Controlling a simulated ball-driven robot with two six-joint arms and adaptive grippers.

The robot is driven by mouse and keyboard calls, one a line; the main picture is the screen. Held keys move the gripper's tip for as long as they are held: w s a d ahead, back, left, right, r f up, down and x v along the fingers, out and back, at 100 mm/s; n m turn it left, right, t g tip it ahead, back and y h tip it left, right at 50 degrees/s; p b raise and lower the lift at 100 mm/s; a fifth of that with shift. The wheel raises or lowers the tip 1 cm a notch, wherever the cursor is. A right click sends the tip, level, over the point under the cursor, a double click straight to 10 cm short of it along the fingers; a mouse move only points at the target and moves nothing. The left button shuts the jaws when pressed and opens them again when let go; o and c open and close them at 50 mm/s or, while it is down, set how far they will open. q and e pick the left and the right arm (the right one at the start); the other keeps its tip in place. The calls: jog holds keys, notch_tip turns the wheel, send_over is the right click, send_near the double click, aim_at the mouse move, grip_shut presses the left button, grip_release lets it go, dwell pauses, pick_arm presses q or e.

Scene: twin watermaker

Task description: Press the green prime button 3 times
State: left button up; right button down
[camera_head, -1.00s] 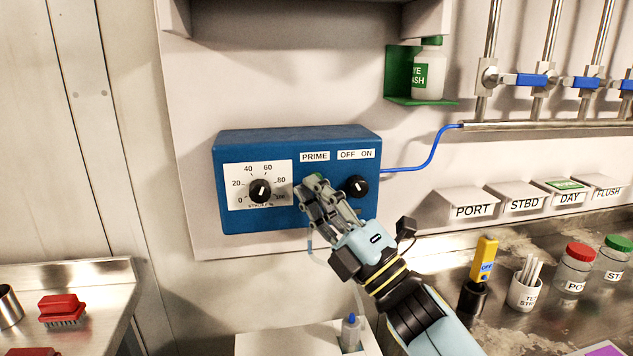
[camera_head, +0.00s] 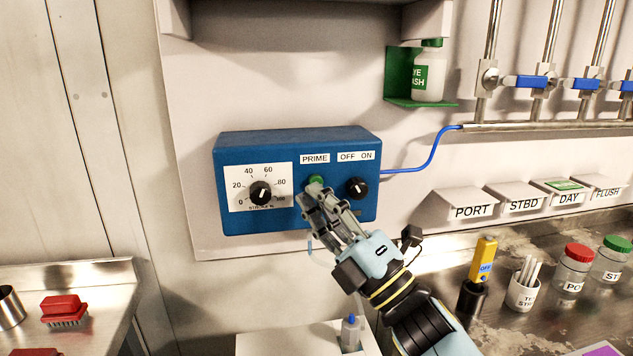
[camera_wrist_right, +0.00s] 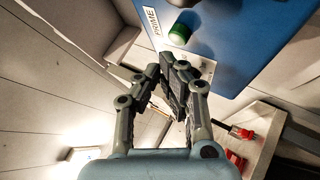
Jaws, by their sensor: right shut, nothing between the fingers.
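The green prime button (camera_head: 316,181) sits on the front of the blue control box (camera_head: 300,220), under the PRIME label. It also shows in the right wrist view (camera_wrist_right: 180,34), where a gap separates it from the fingertips. My right gripper (camera_head: 318,196) is shut and empty, just below and in front of the button. In the right wrist view its fingers (camera_wrist_right: 165,75) are together. In the head view the fingertips cover the lower edge of the button. My left gripper is not in view.
A black dial (camera_head: 261,193) is left of the button and a black OFF/ON knob (camera_head: 357,187) is right of it. A blue cable (camera_head: 425,160) leaves the box to the right. A steel counter (camera_head: 500,300) with jars and a yellow meter (camera_head: 484,260) is at lower right.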

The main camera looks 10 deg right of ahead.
jog(key=s+p, duration=0.1)
jog(key=s, duration=0.3)
jog(key=shift+s+p, duration=0.3)
jog(key=shift+s, duration=0.05)
dwell(1.8)
